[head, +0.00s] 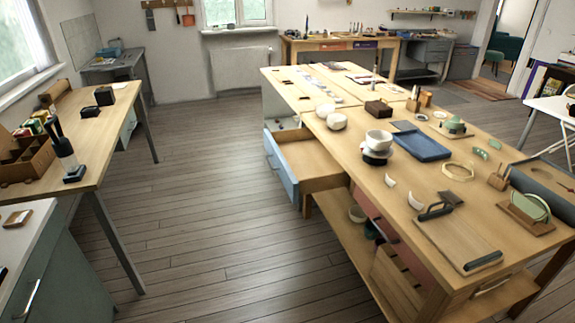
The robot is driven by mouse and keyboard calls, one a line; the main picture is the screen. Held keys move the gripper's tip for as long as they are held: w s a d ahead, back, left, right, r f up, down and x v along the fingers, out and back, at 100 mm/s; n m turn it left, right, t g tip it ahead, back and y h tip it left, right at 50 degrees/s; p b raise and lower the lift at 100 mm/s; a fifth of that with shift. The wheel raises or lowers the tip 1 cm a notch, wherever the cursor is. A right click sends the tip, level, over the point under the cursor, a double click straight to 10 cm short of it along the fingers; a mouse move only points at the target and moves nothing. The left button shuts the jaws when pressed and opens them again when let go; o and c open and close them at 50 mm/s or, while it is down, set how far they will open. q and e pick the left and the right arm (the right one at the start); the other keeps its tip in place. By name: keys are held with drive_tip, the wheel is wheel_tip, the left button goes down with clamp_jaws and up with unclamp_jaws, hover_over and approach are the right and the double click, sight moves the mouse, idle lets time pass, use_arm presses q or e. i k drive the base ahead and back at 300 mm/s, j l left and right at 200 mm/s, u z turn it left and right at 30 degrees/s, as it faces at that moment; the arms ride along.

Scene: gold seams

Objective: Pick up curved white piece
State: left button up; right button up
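Two small curved white pieces lie on the near part of the large wooden worktable (340,150) at the right. One white piece (390,180) lies left of the other white piece (415,201), which is beside a dark-handled tool on a wooden board. I cannot tell which one the task means. Further back on the table are white bowls (378,139). Neither of my grippers is in view.
A drawer (311,165) stands open from the table's left side, over the floor. A blue tray (421,145) and a wooden board (455,239) lie on the table. A side bench (62,142) runs along the left. The floor between (200,200) is clear.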

sight(391, 182)
drive_tip(key=l+z, duration=0.1)
drive_tip(key=l, duration=0.55)
drive_tip(key=i+l+z, duration=0.1)
drive_tip(key=l, duration=0.55)
